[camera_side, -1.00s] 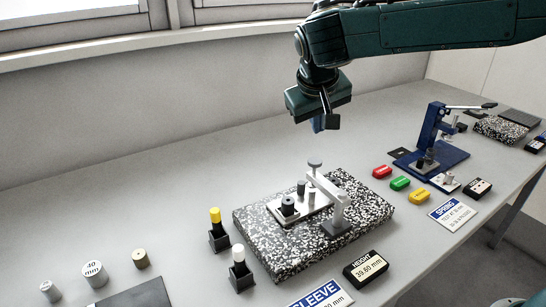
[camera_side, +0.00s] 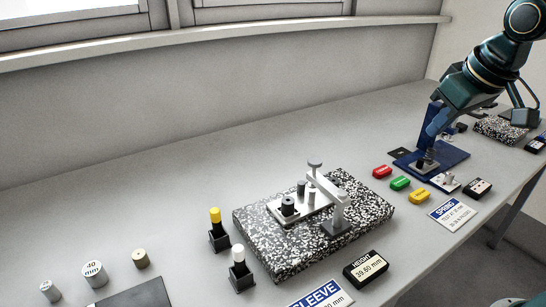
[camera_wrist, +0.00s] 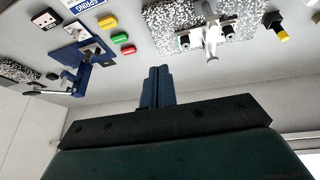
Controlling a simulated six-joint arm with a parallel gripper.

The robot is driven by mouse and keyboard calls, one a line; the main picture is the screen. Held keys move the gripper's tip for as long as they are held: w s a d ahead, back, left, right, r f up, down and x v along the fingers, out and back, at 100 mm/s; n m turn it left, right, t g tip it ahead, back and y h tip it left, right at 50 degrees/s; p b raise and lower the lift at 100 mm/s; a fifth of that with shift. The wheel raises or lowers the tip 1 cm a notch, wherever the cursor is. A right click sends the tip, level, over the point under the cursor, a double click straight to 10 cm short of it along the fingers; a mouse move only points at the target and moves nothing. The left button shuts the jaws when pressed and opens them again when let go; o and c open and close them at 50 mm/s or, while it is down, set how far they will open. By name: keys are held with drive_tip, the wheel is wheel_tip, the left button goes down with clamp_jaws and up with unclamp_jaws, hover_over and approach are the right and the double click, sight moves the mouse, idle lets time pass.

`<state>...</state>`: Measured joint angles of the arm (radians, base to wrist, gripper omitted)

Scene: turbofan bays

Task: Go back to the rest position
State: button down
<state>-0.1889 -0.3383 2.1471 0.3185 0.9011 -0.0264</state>
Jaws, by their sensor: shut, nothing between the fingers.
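My gripper (camera_wrist: 157,72) shows in the wrist view with its two blue fingers together and nothing between them. Bare grey table lies beyond the fingertips. In the side view my arm is at the upper right, in front of the blue press (camera_side: 457,157) and partly covering it. The press also shows in the wrist view (camera_wrist: 72,82), left of the fingers.
A speckled granite plate (camera_side: 268,254) carries a fixture with a clamp. Red (camera_side: 382,172), green (camera_side: 400,183) and yellow (camera_side: 420,196) blocks lie between plate and press. Yellow-topped (camera_side: 215,215) and white-topped (camera_side: 238,252) pegs stand in black holders. The table's back left is clear.

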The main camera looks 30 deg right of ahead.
drive_tip(key=s+f+y, duration=0.1)
drive_tip(key=s+f, duration=0.3)
drive_tip(key=s, duration=0.8)
drive_tip(key=shift+f+n+t, duration=0.3)
drive_tip(key=shift+n, duration=0.1)
drive_tip(key=shift+w+a, duration=0.1)
